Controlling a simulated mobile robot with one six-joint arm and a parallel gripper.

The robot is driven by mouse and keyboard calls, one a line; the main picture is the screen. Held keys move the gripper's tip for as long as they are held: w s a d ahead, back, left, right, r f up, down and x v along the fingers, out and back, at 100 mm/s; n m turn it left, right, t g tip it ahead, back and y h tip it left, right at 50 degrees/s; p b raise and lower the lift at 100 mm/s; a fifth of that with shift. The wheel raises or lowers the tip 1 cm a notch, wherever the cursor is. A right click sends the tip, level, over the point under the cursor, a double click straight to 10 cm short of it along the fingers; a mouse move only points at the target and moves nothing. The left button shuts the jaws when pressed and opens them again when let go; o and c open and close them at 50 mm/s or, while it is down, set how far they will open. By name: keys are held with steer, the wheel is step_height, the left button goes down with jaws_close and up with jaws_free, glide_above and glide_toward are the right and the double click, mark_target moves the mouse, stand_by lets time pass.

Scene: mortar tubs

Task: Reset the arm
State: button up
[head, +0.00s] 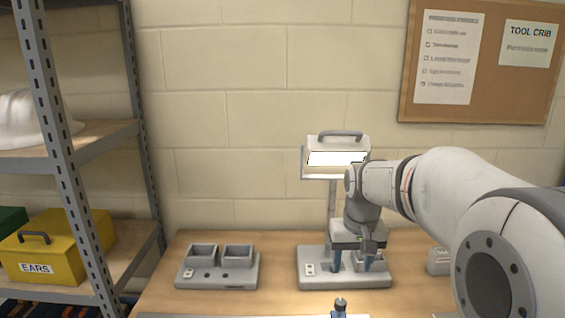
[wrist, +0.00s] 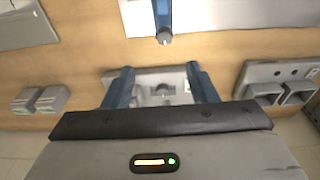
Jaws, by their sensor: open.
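My gripper (head: 352,262) points downward over the grey base (head: 318,281) of a lamp stand on the wooden bench. Its two blue fingers are apart. In the wrist view my gripper (wrist: 162,86) shows with nothing held between its fingers, and the grey base (wrist: 150,85) lies beyond them. In the head view my gripper and wrist hide part of the stand's base and post. I cannot tell whether the fingertips touch the base.
The lit lamp head (head: 336,158) stands close to my wrist. A grey twin-tub unit (head: 218,270) is to the left. A blue-handled tool (head: 340,307) stands at the front. A metal shelf (head: 95,135) is at far left. Bare bench (head: 280,252) lies between the units.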

steer(key=s+f, duration=0.1)
steer(key=s, duration=0.8)
steer(key=s+f+t, duration=0.1)
steer(key=s+f, duration=0.1)
steer(key=s, duration=0.8)
steer(key=shift+s+a+f, duration=0.15)
steer(key=shift+a+f, duration=0.05)
steer(key=shift+f, duration=0.1)
